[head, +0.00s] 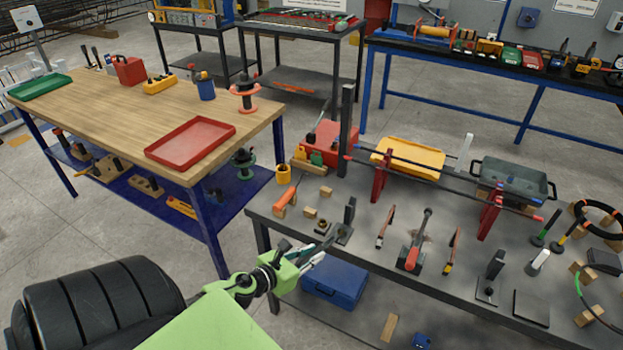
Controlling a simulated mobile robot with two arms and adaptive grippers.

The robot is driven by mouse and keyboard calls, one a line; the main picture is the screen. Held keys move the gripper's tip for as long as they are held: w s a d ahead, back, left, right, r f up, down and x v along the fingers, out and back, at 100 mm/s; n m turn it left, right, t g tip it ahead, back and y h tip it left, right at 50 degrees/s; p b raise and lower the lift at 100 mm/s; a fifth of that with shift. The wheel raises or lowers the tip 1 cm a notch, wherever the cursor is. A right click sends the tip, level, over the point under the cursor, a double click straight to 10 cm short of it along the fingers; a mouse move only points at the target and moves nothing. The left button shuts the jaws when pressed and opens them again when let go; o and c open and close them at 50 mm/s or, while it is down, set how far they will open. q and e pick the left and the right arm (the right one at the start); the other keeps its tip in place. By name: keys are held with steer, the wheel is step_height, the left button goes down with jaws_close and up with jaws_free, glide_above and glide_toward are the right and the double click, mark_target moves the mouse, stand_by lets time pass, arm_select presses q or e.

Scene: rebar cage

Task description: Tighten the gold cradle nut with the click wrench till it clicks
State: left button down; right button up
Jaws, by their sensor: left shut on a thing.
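My left gripper (311,257) reaches in from the bottom left on its green arm, at the near left edge of the grey worktable (380,268). It is shut on a small dark thing, too small and too close to the fingers to tell what it is. Just beyond the fingertips stands a black upright piece on a base (348,216). A tool with a long dark bar and a red end (412,256) lies mid-table; I cannot tell if it is the click wrench. I cannot make out a gold nut. My right gripper is out of view.
Dark bars rest across red stands (381,175) at the back of the worktable, near a yellow tray (408,158) and a grey tray (512,178). A blue case (335,282) sits below. A wooden table with a red tray (190,142) stands left.

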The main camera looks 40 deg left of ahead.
arm_select(q)
steer(key=shift+r+p, duration=2.45)
steer(key=shift+r, duration=0.2)
steer(key=shift+f, duration=0.1)
